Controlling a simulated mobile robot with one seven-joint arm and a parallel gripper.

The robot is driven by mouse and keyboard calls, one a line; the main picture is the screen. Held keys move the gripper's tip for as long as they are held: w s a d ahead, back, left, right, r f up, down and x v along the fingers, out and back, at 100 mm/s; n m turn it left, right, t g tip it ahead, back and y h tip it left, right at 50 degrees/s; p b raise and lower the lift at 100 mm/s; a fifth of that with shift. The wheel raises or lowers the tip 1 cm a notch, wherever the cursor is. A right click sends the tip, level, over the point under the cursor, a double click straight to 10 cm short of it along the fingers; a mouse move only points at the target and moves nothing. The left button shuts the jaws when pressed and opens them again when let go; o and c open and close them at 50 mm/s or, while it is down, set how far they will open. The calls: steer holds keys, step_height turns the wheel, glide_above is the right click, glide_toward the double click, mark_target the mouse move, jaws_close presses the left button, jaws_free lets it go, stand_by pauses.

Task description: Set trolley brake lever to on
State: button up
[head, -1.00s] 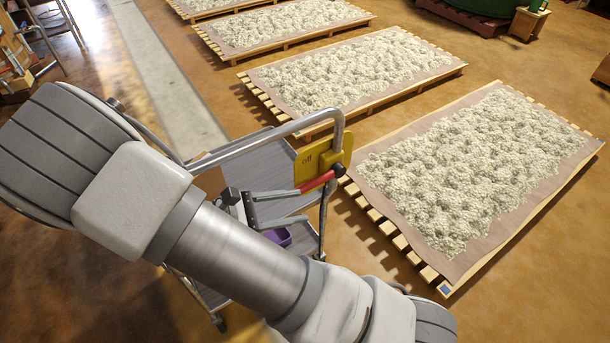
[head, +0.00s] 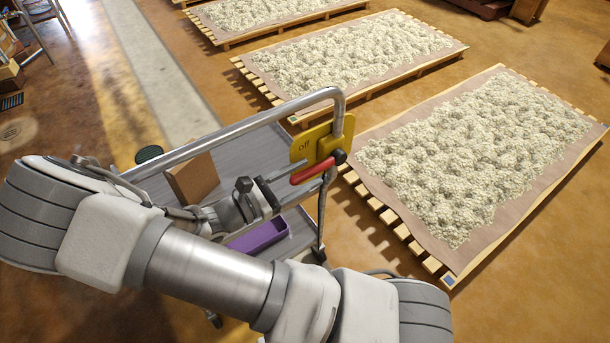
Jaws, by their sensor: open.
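The trolley's brake plate (head: 304,147) is yellow and reads "off". It is fixed near the bend of the trolley's grey tube handle (head: 235,125). The brake lever (head: 313,171) has a red grip and a dark round end at its upper right. It slants down to the left across the lower part of the plate. My gripper (head: 297,181) is open, its fingers pointing right at the lever's red grip. One finger shows left of the grip and the other just below it. I cannot tell whether they touch it. My arm hides part of the trolley.
On the trolley's grey shelves (head: 225,155) are a brown box (head: 192,179) and a purple bin (head: 258,236). Low wooden pallets with pale clustered material, one nearest on the right (head: 470,165), stand beyond. Brown floor is clear between trolley and pallets.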

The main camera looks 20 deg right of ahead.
steer(key=shift+w+d, duration=0.1)
steer(key=shift+d, duration=0.15)
jaws_close()
stand_by(1.4)
